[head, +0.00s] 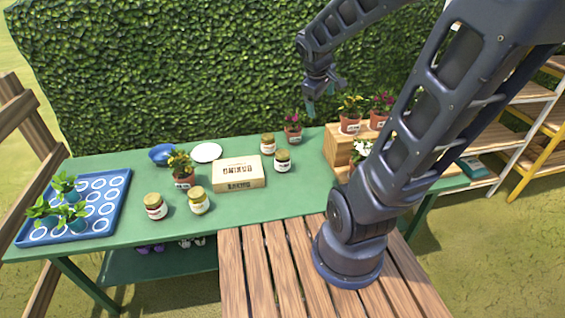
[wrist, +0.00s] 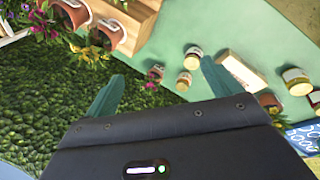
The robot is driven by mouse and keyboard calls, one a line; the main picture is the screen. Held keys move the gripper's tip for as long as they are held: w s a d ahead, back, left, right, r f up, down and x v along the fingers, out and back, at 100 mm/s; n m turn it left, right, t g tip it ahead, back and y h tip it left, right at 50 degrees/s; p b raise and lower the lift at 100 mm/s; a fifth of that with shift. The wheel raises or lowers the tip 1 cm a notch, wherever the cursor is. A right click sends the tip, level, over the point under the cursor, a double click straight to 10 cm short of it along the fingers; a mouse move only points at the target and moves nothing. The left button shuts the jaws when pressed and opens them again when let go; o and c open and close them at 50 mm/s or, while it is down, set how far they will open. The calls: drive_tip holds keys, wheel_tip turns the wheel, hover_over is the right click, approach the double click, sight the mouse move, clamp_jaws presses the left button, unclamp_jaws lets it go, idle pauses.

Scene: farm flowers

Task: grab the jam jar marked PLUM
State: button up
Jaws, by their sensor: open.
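Several jam jars stand on the green table. In the head view, a dark red jar (head: 155,206) and a yellowish jar (head: 199,202) stand at the front left. An orange-brown jar (head: 268,144) and a dark jar (head: 282,161) stand right of the box. Their labels are too small to read, so I cannot tell which is marked PLUM. Two jars (wrist: 193,59) and (wrist: 184,82) show ahead in the wrist view, with another (wrist: 297,82) at the right. My gripper (head: 322,97) is open and empty, raised above the table's back edge, apart from the jars; its teal fingers (wrist: 162,87) are spread.
A cardboard box (head: 239,173) lies mid-table beside the jars. A potted plant (head: 184,170), blue bowl (head: 162,155) and white plate (head: 207,152) stand left. A blue seedling tray (head: 115,190) is far left. A wooden riser (head: 338,150) with flowerpots stands right. A hedge (head: 180,70) is behind.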

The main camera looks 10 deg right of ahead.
drive_tip(key=w+a+f+n+h, duration=0.1)
drive_tip(key=w+a+f+n, duration=0.3)
drive_tip(key=w+f+n, duration=0.6)
drive_tip(key=n, duration=0.9)
hover_over(283, 159)
drive_tip(key=a, duration=0.2)
wheel_tip(283, 159, down, 16)
drive_tip(key=shift+y, duration=0.3)
drive_tip(key=shift+a+x, duration=0.2)
drive_tip(key=shift+x, duration=2.55)
drive_tip(key=shift+a+x, duration=0.2)
drive_tip(key=shift+x, duration=2.55)
drive_tip(key=shift+s+f, duration=0.1)
drive_tip(key=shift+f, duration=0.05)
drive_tip(key=c, duration=1.3)
drive_tip(key=shift+c, duration=0.5)
